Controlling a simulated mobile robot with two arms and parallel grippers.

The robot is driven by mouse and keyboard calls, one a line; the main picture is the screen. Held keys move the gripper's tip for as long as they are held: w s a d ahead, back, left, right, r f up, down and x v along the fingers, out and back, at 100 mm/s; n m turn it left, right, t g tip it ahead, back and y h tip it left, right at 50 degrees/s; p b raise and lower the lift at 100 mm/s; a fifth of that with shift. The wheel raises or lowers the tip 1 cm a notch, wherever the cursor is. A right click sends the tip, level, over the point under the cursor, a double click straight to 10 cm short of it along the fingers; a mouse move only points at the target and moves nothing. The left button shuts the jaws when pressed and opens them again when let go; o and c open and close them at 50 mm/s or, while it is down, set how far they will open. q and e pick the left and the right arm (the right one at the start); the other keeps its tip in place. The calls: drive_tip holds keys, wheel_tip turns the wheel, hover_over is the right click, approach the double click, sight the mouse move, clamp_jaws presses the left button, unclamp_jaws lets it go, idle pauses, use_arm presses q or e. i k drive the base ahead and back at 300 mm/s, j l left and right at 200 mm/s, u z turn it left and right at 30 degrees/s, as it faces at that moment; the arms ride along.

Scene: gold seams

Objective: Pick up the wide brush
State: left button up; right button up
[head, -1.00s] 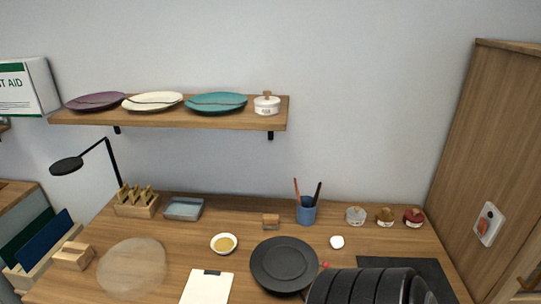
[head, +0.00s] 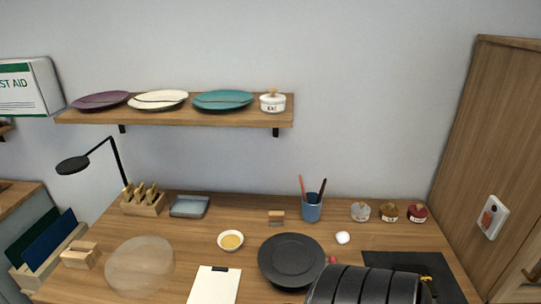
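I cannot tell for sure which thing is the wide brush. A blue cup (head: 311,209) at the back of the desk holds a red-handled tool (head: 302,186) and a dark-handled tool (head: 321,190), both upright and leaning a little; their lower ends are hidden in the cup. A small block-like thing (head: 276,217), wood-coloured above and greyish below, stands just left of the cup. Its kind is too small to tell. A black ribbed part of my own arm fills the bottom right of centre. Neither of my grippers shows.
A dark round plate (head: 291,261) lies at the desk's middle, near my arm. A bowl of gold powder (head: 231,240), a white clipboard (head: 213,286), several small jars (head: 388,212) and a dark mat (head: 400,262) surround it. A shelf (head: 200,117) with plates hangs above.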

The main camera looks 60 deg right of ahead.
sight(276, 219)
drive_tip(key=i+j+z, duration=0.1)
drive_tip(key=j+z, duration=0.2)
drive_tip(key=z, duration=0.15)
drive_tip(key=i+j+z, duration=0.1)
drive_tip(key=j+z, duration=0.2)
drive_tip(key=z, duration=0.15)
